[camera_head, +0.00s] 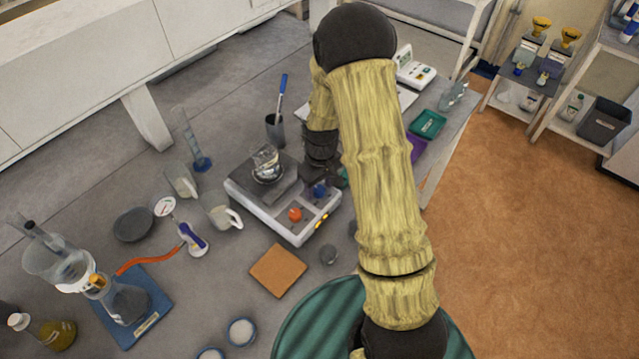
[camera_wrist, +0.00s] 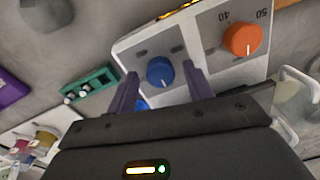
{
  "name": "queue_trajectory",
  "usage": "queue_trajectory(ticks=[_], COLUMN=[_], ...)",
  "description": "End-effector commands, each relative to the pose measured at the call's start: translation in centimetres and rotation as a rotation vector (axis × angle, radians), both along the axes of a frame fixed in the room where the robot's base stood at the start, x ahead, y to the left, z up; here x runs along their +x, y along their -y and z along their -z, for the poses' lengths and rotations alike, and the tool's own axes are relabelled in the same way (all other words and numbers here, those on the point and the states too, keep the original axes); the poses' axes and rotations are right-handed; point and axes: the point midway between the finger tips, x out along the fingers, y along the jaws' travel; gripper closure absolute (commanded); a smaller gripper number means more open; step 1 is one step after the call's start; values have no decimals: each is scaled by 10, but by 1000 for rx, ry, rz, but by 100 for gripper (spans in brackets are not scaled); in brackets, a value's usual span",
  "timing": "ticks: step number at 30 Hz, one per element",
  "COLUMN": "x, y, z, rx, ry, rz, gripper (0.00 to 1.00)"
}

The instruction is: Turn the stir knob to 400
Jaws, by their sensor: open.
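The white stirrer hotplate (camera_head: 272,222) stands on the grey bench with a glass beaker (camera_head: 266,160) on its dark top. Its front has an orange knob (camera_head: 295,214) and a blue knob (camera_head: 320,190). In the wrist view, the orange knob (camera_wrist: 243,39) sits by the marks 40 and 50. The blue knob (camera_wrist: 160,71) has a pale pointer line; its scale is not readable. My gripper (camera_wrist: 160,73) is open, with one purple finger on each side of the blue knob. I cannot tell whether the fingers touch it. In the head view, my arm partly hides the gripper.
An orange-brown square (camera_head: 278,270) lies in front of the hotplate. A green tray (camera_head: 427,124) and white instrument (camera_head: 414,72) lie beyond my arm.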

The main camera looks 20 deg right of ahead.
Motion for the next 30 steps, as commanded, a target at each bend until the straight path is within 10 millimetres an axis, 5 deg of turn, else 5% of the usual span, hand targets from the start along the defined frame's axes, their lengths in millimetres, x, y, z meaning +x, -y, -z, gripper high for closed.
queue_trajectory(ticks=[7,14,30], x=[0,0,0], y=[0,0,0], z=[1,0,0], rx=[0,0,0], ry=[0,0,1], rz=[0,0,107], gripper=[50,93,93])
